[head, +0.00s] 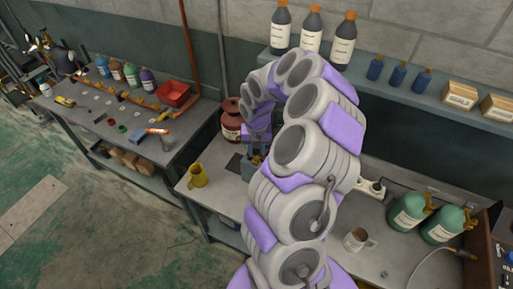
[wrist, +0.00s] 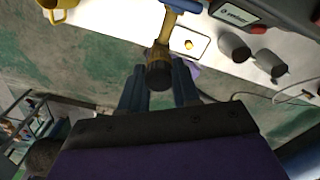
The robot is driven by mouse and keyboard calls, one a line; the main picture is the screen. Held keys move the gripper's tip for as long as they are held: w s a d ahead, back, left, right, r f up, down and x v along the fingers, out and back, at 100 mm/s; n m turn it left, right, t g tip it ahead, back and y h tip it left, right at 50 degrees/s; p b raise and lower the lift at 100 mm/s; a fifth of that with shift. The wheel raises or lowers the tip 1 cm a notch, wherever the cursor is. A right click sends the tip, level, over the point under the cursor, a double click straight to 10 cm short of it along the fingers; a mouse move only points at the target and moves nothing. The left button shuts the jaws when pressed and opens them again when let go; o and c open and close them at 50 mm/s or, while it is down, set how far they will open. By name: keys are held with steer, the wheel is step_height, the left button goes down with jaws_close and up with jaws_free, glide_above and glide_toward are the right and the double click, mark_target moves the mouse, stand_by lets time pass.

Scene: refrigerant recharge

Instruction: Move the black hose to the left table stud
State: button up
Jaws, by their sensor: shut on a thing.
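My gripper (wrist: 159,85) shows in the wrist view with its two dark fingers on either side of a brass fitting with a dark round end (wrist: 158,75). A blue part crosses the fitting's far end. I cannot tell whether this is the end of the black hose; no length of hose is clear near it. In the head view my gripper (head: 258,158) is mostly hidden behind my arm, over the right bench. The left table (head: 100,140) stands at the left, with small fittings along it. I cannot make out which one is the left table stud.
A yellow mug (head: 197,175) stands near the right bench's left end, with a dark red tank (head: 231,122) behind it. A red bin (head: 173,94) is on the left table. A gap separates the benches.

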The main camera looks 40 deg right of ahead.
steer(key=shift+d+n+p, duration=0.1)
steer(key=shift+n+p, duration=1.7)
steer(key=shift+p, duration=0.4)
steer(key=o, duration=1.1)
steer(key=shift+w+r, duration=0.1)
